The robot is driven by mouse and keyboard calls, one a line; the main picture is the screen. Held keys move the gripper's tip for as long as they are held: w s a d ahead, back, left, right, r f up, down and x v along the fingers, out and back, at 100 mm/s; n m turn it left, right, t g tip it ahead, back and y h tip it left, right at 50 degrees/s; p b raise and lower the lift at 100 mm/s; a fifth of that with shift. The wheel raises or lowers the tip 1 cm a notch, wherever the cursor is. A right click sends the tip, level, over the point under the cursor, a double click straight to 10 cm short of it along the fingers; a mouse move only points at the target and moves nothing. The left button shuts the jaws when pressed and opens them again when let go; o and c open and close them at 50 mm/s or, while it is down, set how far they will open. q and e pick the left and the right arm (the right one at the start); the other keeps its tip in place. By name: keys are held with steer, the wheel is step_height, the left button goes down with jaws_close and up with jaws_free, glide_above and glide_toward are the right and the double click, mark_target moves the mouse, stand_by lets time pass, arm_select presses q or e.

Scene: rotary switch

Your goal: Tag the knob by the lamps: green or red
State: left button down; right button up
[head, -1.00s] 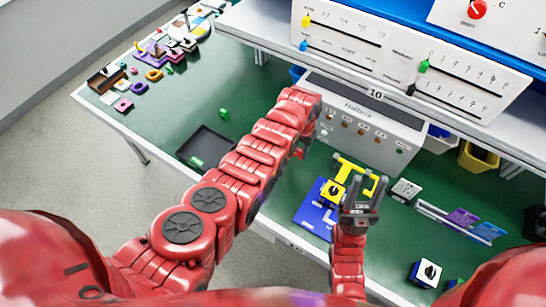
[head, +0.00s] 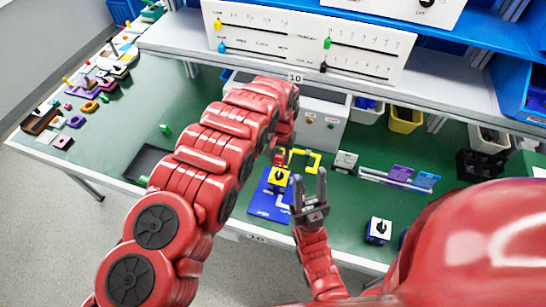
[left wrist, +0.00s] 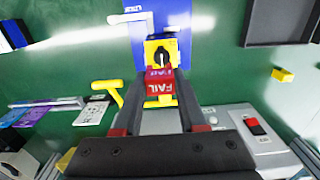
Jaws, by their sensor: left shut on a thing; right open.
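The rotary switch is a yellow block (head: 278,183) with a black knob, on a blue board (head: 262,207); it also shows in the left wrist view (left wrist: 153,45). My left gripper (left wrist: 159,100) is shut on a red tag (left wrist: 158,88) reading "FAIL", which appears right beside the yellow block; whether they touch I cannot tell. In the head view the red tag (head: 279,158) shows just behind the switch. My right gripper (head: 310,187) is open and empty, right of the blue board. The grey lamp panel (head: 325,108) is partly hidden by my left arm.
A yellow bracket (head: 312,158) stands behind the switch. Another knob block (head: 379,230) sits to the right, near purple and blue cards (head: 402,174). A dark tray (head: 150,163) and a small green piece (head: 165,128) lie left. The shelf (head: 360,75) overhangs the back.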

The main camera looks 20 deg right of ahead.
mark_target(278, 175)
arm_select(q)
steer(key=shift+w+a+f, duration=0.1)
steer(key=shift+w+f, duration=0.05)
steer(key=shift+w, duration=0.1)
steer(key=shift+s, duration=0.1)
steer(key=shift+f+b, duration=0.1)
steer(key=shift+b, duration=0.25)
steer(key=shift+f+b, duration=1.65)
steer(key=shift+f, duration=1.1)
steer(key=shift+b, duration=0.45)
steer(key=shift+f, duration=0.15)
steer(key=shift+f+b, duration=0.35)
steer(key=shift+f+b, duration=0.4)
steer(key=shift+f, duration=0.2)
